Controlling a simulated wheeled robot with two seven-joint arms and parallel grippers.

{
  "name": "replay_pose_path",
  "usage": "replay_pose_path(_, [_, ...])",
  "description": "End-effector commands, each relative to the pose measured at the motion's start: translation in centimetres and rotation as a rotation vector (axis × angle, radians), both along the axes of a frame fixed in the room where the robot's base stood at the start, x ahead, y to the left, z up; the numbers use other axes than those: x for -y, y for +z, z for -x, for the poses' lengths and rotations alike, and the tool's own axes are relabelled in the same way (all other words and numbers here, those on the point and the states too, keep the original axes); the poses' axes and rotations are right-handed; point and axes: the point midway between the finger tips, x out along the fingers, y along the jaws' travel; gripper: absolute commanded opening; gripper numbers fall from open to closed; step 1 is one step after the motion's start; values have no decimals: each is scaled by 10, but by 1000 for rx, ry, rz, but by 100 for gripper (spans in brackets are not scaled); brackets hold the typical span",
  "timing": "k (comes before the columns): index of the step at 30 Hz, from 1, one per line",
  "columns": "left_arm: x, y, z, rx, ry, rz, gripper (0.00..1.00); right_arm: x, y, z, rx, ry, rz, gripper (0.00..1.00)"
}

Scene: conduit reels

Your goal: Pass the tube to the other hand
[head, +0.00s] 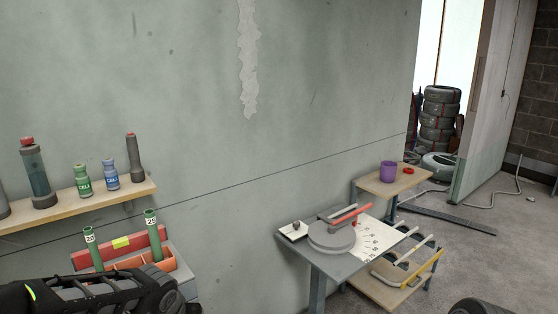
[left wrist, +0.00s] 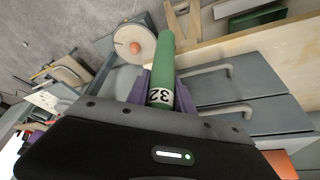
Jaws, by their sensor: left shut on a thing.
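A green tube (left wrist: 167,62) with a white label reading 32 is between the purple fingers of my left gripper (left wrist: 163,88) in the left wrist view. The gripper is shut on it near its labelled end, and the tube points away from the wrist. In the head view my black left arm is at the lower left; its fingers and the held tube are out of that view. My right gripper does not show in either view.
Two green tubes, labelled 20 (head: 93,249) and 25 (head: 152,235), stand in an orange-red rack (head: 178,268). A grey bench (head: 325,262) with a round bender (head: 331,237) stands right of centre. A wall shelf (head: 75,207) holds bottles and a torch. Grey drawers (left wrist: 235,85) lie beside the held tube.

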Motion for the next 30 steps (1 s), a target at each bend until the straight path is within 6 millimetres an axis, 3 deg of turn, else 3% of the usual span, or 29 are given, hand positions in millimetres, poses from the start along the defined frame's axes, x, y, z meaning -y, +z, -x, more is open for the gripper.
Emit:
replay_pose_path(1, [7, -12, -1, -3, -18, -1, 0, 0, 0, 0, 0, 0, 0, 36])
replay_pose_path(5, [15, -25, -3, 2, -38, 0, 0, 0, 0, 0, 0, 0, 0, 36])
replay_pose_path(23, [16, -21, -4, 3, -41, 0, 0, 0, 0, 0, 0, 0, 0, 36])
replay_pose_path(30, [45, -12, -3, 4, -156, 2, 0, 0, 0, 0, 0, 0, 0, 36])
